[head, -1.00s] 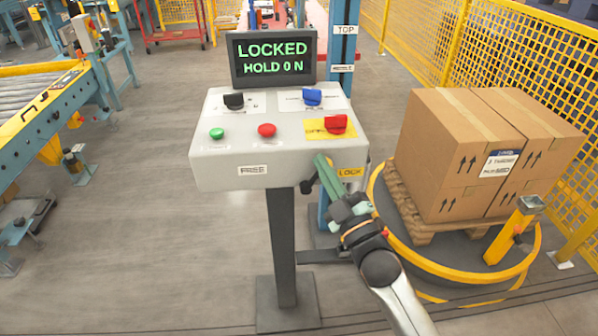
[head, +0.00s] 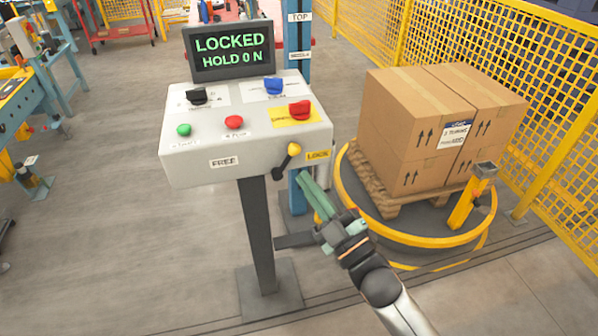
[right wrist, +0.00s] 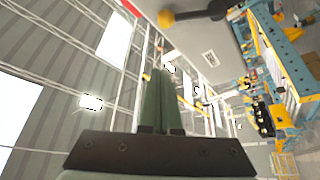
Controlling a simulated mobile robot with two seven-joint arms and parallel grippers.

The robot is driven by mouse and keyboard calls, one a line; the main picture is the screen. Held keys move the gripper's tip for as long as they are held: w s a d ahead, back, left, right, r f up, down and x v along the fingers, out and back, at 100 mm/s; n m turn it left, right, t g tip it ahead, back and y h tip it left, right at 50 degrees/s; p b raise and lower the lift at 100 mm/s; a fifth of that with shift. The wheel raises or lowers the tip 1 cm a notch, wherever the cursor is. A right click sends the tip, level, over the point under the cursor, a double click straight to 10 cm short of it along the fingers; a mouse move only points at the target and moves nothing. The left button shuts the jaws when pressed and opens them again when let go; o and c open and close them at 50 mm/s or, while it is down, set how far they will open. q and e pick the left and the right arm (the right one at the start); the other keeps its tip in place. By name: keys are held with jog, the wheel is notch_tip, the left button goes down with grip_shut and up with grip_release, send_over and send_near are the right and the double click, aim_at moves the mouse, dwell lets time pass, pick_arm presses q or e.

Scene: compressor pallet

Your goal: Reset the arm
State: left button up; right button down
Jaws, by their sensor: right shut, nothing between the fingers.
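My right gripper (head: 306,182) is shut and empty, with green fingers pointing up and left. It hangs just below the right front corner of the grey control console (head: 190,155), apart from the lever. The lever (head: 287,160) has a yellow knob and black stem and is tilted toward the LOCK label (head: 317,155). The FREE label (head: 224,162) is to its left. The screen (head: 229,50) reads LOCKED, HOLD 0 N. In the right wrist view the shut fingers (right wrist: 161,75) point upward, and the lever's yellow knob (right wrist: 167,19) is at the top. My left gripper is out of view.
Cardboard boxes (head: 400,125) stand on a wooden pallet (head: 352,178) on a round turntable with a yellow rim (head: 375,222), to the right of my right gripper. A yellow mesh fence (head: 440,35) runs behind.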

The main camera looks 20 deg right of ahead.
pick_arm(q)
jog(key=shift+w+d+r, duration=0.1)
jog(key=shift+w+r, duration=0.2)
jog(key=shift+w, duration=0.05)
